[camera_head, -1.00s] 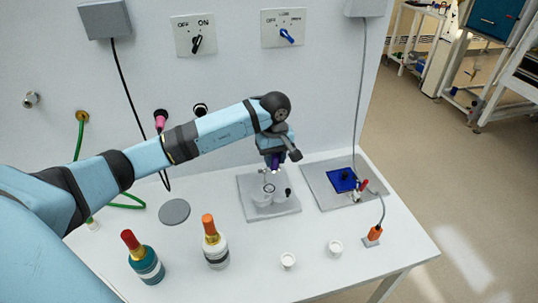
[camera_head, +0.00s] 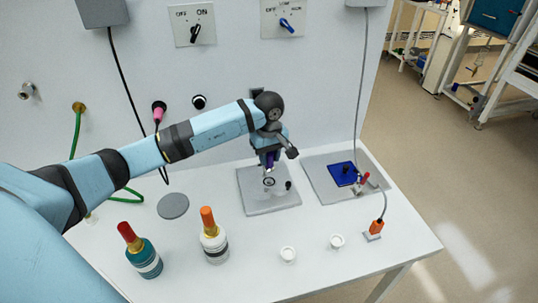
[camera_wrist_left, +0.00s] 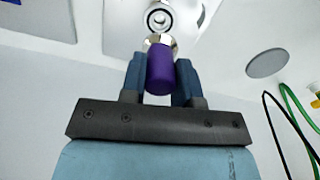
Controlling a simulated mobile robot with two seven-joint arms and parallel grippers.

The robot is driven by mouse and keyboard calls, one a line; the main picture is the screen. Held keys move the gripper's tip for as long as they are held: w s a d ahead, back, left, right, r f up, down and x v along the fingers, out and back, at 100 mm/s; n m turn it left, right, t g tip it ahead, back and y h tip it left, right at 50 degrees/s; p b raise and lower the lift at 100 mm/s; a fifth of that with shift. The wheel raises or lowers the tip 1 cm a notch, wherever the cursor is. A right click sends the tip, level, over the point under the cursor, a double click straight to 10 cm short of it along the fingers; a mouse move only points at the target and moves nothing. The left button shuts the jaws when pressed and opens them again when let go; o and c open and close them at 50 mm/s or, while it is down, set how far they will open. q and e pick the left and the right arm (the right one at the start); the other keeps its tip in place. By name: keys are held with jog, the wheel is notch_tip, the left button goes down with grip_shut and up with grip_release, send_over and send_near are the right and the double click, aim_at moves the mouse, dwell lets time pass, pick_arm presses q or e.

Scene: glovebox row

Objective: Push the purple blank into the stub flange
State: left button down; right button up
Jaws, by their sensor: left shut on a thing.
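The purple blank (camera_wrist_left: 160,72) is a short purple cylinder with a bright metal end. My left gripper (camera_wrist_left: 161,80) is shut on it, one finger on each side. In the head view the left gripper (camera_head: 269,160) points down over the grey plate that carries the stub flange (camera_head: 269,182). My right gripper is not in view.
A grey plate with a blue square (camera_head: 343,173) lies to the right. A teal bottle (camera_head: 140,251), a white bottle (camera_head: 213,236) and two small white cups (camera_head: 288,254) stand in front. A grey disc (camera_head: 173,205) lies left of the flange plate (camera_head: 284,204).

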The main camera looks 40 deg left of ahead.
aim_at(269, 171)
pick_arm(q)
jog(key=shift+f+b, duration=1.25)
jog(key=shift+f, duration=0.7)
jog(key=shift+b, duration=0.65)
jog(key=shift+f+b, duration=1)
jog(key=shift+f, duration=0.2)
jog(key=c, duration=0.8)
grip_release()
